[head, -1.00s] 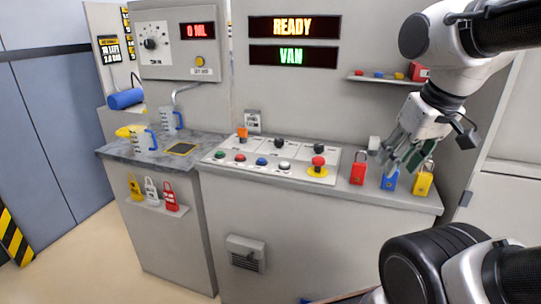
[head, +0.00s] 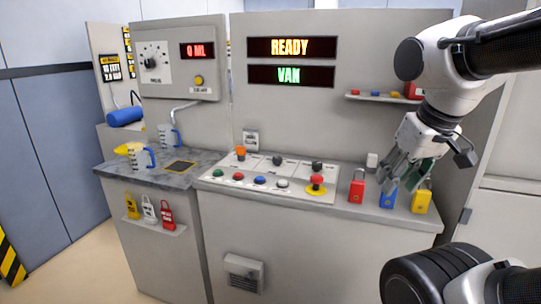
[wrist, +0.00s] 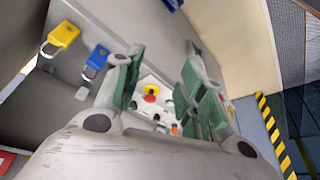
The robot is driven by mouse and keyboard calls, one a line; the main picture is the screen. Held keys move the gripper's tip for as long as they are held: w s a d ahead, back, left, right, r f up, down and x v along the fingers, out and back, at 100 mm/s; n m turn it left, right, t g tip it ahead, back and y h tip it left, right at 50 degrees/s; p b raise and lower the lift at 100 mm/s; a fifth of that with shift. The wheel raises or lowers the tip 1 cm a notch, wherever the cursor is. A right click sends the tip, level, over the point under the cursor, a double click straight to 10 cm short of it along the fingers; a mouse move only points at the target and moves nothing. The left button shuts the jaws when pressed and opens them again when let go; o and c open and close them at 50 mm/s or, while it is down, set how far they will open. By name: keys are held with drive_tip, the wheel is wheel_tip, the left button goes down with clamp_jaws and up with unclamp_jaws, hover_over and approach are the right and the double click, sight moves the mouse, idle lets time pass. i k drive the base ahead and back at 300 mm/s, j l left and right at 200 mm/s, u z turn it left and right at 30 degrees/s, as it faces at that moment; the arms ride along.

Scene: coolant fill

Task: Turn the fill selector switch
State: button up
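The fill panel (head: 180,88) at the upper left of the head view carries a round black selector knob (head: 151,62) on a white dial plate, a red "0 ML" display (head: 197,50) and a yellow button (head: 199,81). The dial's lettering is too small to read. My gripper (head: 401,178) is at the right, over the counter near the padlocks and far from that knob. In the wrist view my gripper (wrist: 166,75) has its green-padded fingers apart with nothing held. The console with its buttons shows between the fingers.
A console (head: 322,194) with coloured buttons and black knobs lies on the counter. Red (head: 357,190), blue (head: 388,198) and yellow (head: 422,202) padlocks stand at its right. Measuring jugs (head: 141,158) stand below the fill panel. A small shelf (head: 385,98) juts out above the counter.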

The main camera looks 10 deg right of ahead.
sight(276, 161)
drive_tip(key=i+j+z, duration=0.45)
drive_tip(key=i+j, duration=0.15)
drive_tip(key=j, duration=0.3)
